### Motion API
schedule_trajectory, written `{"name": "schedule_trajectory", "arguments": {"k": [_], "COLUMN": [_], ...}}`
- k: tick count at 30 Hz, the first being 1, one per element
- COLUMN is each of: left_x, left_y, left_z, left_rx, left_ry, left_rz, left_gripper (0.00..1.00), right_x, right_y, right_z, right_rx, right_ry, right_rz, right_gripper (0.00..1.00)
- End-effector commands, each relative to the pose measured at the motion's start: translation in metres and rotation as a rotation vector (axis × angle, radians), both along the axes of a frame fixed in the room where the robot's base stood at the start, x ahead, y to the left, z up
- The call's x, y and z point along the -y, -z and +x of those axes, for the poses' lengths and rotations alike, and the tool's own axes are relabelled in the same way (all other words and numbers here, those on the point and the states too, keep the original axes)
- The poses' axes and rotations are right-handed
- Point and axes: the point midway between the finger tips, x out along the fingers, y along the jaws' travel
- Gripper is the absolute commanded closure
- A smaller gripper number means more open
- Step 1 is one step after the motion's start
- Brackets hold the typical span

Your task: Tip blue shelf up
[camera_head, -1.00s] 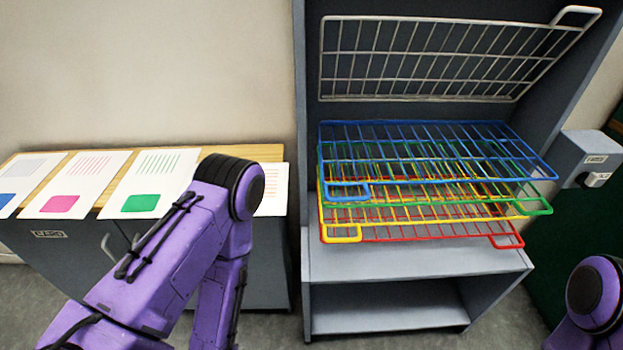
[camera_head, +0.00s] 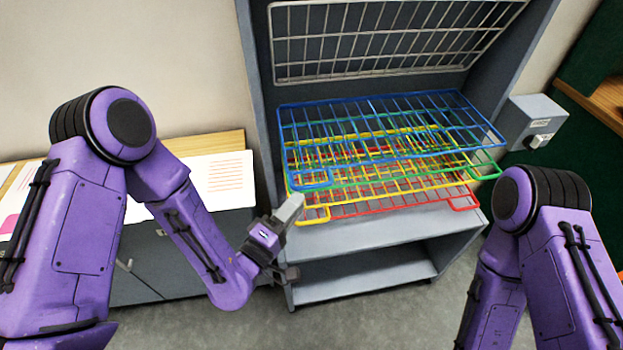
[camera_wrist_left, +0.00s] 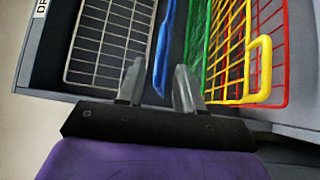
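The blue shelf (camera_head: 400,105) is a wire rack lying level in the grey cabinet, topmost of a flat stack, with a loop handle at its front left corner. My left gripper (camera_head: 291,210) is just below and in front of that handle. In the left wrist view the blue shelf (camera_wrist_left: 163,55) shows edge-on, lined up with the gap between the fingers of my left gripper (camera_wrist_left: 160,88). The fingers are apart; I see no contact with the handle. My right arm is at the right edge; its gripper is out of view.
Green (camera_head: 484,173), yellow (camera_head: 314,215) and red (camera_head: 465,203) wire shelves lie level below the blue one. A white wire shelf (camera_head: 390,45) is tipped up above. The cabinet's left side wall (camera_head: 262,90) is close to my left gripper. A grey box (camera_head: 538,110) stands on the right.

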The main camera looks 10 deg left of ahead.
Motion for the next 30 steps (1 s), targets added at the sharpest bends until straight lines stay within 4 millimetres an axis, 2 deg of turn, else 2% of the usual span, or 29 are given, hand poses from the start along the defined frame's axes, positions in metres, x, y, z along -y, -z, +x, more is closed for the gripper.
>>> {"name": "schedule_trajectory", "arguments": {"k": [1,6,9,19,20,21,23,30], "left_x": [0.006,0.022,0.028,0.032,0.032,0.032,0.032,0.032], "left_y": [-0.009,-0.010,-0.010,-0.008,-0.008,-0.008,-0.008,-0.010], "left_z": [0.011,0.042,0.054,0.061,0.061,0.061,0.061,0.061], "left_rx": [0.003,0.000,-0.001,-0.003,-0.003,-0.003,-0.003,-0.003], "left_ry": [0.001,-0.001,0.000,-0.001,-0.001,-0.001,-0.001,0.000], "left_rz": [0.002,0.002,0.003,0.003,0.003,0.004,0.004,0.004], "left_gripper": [0.64,0.64,0.64,0.64,0.67,0.80,1.00,1.00], "right_x": [0.000,0.000,0.000,0.000,0.000,0.000,0.000,0.000], "right_y": [-0.013,-0.026,-0.029,-0.029,-0.029,-0.029,-0.029,-0.030], "right_z": [0.000,0.000,0.000,0.000,0.000,0.000,0.000,0.000], "right_rx": [0.000,0.000,0.000,0.000,0.000,0.000,0.000,0.000], "right_ry": [0.000,0.000,0.000,0.000,0.000,0.000,0.000,0.000], "right_rz": [0.000,0.000,0.000,0.000,0.000,0.000,0.000,0.000], "right_gripper": [0.57,0.57,0.57,0.57,0.57,0.57,0.57,0.57]}}
